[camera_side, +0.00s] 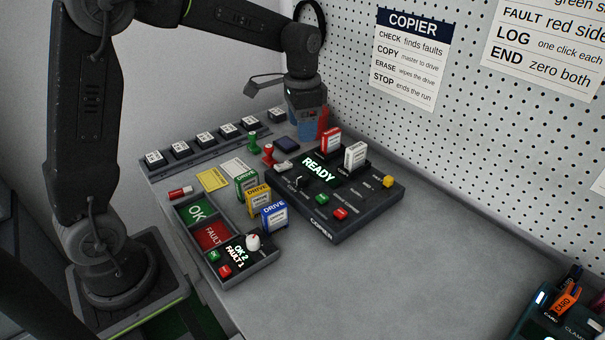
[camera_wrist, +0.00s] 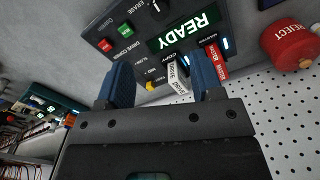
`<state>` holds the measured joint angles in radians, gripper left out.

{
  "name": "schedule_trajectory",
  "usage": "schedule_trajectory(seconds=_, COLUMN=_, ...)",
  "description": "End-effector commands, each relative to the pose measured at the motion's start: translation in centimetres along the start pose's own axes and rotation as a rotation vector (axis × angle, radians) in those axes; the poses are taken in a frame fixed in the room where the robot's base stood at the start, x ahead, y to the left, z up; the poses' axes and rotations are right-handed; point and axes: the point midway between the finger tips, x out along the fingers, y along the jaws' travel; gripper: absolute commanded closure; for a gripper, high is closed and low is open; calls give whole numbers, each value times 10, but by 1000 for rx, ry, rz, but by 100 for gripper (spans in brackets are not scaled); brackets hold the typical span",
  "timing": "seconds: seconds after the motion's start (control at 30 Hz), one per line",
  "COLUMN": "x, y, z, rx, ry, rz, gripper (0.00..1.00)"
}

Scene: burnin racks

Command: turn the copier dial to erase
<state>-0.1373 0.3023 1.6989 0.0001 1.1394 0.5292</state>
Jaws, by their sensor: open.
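The copier (camera_side: 372,208) is a dark box on the bench with a lit READY screen (camera_side: 318,170). Its small black dial (camera_side: 298,182) is left of the screen; in the wrist view the dial (camera_wrist: 157,8) is at the top edge, partly cut off, with an ERASE label near it. I cannot read its setting surely. A red drive (camera_side: 330,141) and a white drive (camera_side: 355,156) stand in the copier's back slots. My gripper (camera_side: 312,130) is open and empty, beyond the copier's back left in the side view. Its blue fingers (camera_wrist: 162,80) show in the wrist view, apart from the dial.
Green (camera_side: 322,198) and red (camera_side: 340,213) buttons and a yellow knob (camera_side: 388,181) are on the copier. Green, yellow and blue drives (camera_side: 259,199) stand to its left, beside a tester tray (camera_side: 262,268). A red REJECT container (camera_wrist: 290,45) is near the pegboard. The front bench is clear.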

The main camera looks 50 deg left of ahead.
Motion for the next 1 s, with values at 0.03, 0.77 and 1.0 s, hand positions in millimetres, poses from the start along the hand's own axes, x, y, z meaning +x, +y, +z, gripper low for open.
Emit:
schedule_trajectory(seconds=0.03, x=4, y=-1, z=-1, rx=2, ry=-3, rz=2, gripper=40)
schedule_trajectory(seconds=0.77, x=126, y=0, z=0, rx=1, ry=-3, rz=3, gripper=40)
schedule_trajectory(seconds=1.0, x=138, y=0, z=0, rx=1, ry=-1, rz=1, gripper=40)
